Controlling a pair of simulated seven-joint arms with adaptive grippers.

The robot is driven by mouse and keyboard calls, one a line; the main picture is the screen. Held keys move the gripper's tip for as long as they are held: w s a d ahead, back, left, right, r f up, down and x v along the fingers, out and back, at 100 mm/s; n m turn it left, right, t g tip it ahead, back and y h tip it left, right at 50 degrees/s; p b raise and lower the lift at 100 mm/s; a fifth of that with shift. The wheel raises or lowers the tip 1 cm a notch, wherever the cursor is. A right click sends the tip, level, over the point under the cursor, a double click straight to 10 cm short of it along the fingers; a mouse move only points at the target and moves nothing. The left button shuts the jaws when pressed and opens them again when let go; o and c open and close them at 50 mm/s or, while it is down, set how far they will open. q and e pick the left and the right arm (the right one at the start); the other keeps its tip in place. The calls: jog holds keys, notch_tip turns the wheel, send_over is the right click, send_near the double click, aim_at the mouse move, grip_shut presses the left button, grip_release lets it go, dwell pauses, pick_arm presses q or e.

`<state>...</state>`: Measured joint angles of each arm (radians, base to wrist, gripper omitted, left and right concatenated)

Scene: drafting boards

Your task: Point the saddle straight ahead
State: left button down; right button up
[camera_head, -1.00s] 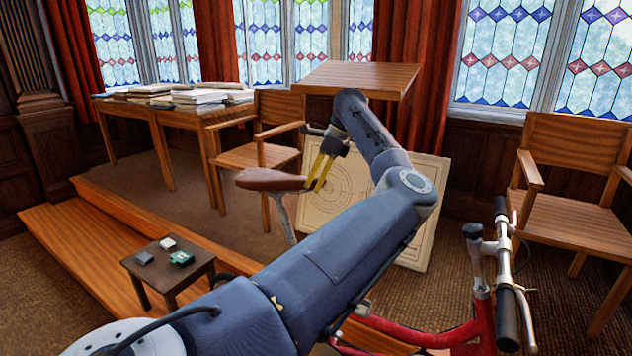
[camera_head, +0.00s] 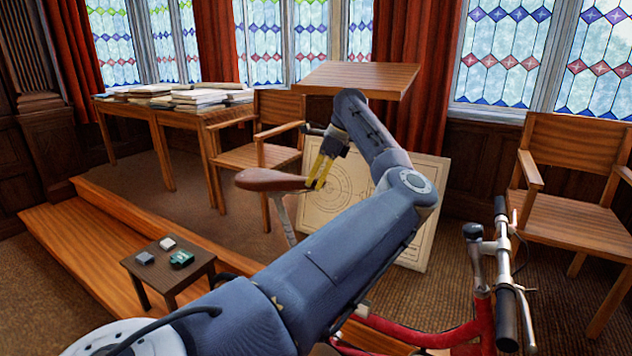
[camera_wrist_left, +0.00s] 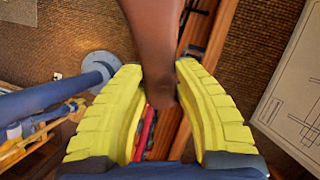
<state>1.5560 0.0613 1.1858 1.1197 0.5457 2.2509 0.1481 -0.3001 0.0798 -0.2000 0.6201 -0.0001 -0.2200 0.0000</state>
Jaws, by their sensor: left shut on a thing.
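The brown saddle (camera_head: 268,180) sits on a grey seatpost (camera_head: 283,215) in the head view, its length running roughly left to right. My left gripper (camera_head: 319,176) is at the saddle's right end, its yellow fingers shut on it. In the left wrist view the narrow end of the saddle (camera_wrist_left: 158,60) lies between the two yellow fingers (camera_wrist_left: 160,100). The red bike frame (camera_head: 420,334) shows at the lower right, with the handlebar and its dark grips (camera_head: 507,318) further right. My left arm hides the middle of the bike.
A small dark table (camera_head: 168,270) with several small items stands at the lower left, beside a wooden step (camera_head: 80,250). A drawing board (camera_head: 425,210) leans behind my arm. Wooden chairs (camera_head: 570,190) stand to the right and behind.

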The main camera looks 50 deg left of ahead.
aim_at(313, 184)
pick_arm(q)
jog(key=shift+s, duration=0.1)
jog(key=shift+s+d+m+t+y, duration=0.3)
jog(key=shift+s+d+m, duration=0.1)
jog(key=shift+s+m, duration=0.2)
jog(key=shift+s+d+m+t+y, duration=0.2)
jog(key=shift+s+d+m+t, duration=0.1)
jog(key=shift+s+d+m, duration=0.25)
jog(key=shift+s+d+r+m+t, duration=0.1)
jog(key=shift+s+m+t, duration=0.5)
jog(key=shift+s, duration=0.35)
jog(key=c, duration=1)
grip_release()
jog(key=shift+o, duration=0.2)
jog(key=v, duration=1.2)
jog(key=shift+d, duration=0.15)
